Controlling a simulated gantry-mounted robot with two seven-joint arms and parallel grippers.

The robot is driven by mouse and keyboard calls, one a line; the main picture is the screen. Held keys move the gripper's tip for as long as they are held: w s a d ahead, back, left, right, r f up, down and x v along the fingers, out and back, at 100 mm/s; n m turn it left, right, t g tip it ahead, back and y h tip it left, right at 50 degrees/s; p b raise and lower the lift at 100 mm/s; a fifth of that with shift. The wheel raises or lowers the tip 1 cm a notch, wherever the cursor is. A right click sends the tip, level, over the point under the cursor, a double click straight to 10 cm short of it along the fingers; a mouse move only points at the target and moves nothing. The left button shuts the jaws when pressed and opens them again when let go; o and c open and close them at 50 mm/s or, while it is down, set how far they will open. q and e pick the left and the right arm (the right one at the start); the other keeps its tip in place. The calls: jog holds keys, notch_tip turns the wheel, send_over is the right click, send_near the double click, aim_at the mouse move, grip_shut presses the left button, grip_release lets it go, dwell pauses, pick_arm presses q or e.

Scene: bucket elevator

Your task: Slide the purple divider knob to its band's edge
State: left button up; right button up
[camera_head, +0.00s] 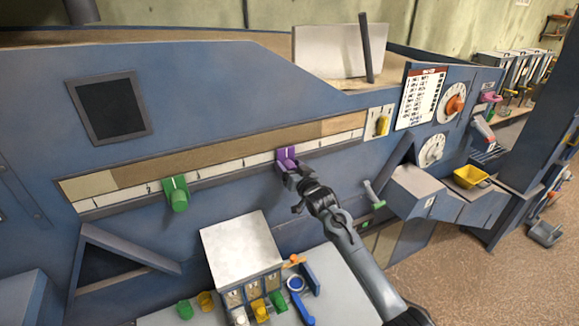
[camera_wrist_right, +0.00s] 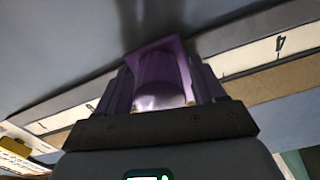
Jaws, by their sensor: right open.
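The purple divider knob (camera_head: 287,158) sits on the long slanted scale strip (camera_head: 235,166), under the brown part of the coloured band (camera_head: 215,152). It is left of where brown meets light tan on the right. In the right wrist view the purple knob (camera_wrist_right: 158,80) is between the two fingers. My right gripper (camera_head: 296,176) is open, with one finger on each side of the knob; whether they touch it I cannot tell. The gripper hides the knob's lower end in the head view. My left gripper is not in view.
A green knob (camera_head: 176,194) sits farther left on the same strip. Below stand a white-topped box (camera_head: 240,246) and small coloured parts on a grey shelf. A grey housing (camera_head: 418,190) and yellow bucket (camera_head: 471,177) are at right. The strip between the knobs is clear.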

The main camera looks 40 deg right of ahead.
aim_at(320, 150)
jog(key=shift+w, duration=0.1)
grip_shut()
jog(key=s+d, duration=0.1)
jog(key=d, duration=0.3)
jog(key=d+b, duration=0.1)
jog(key=d, duration=0.4)
jog(key=s+d, duration=0.1)
jog(key=d, duration=0.4)
jog(key=shift+s+b, duration=0.35)
jog(key=shift+a, duration=0.1)
jog(key=shift+r, duration=0.1)
grip_release()
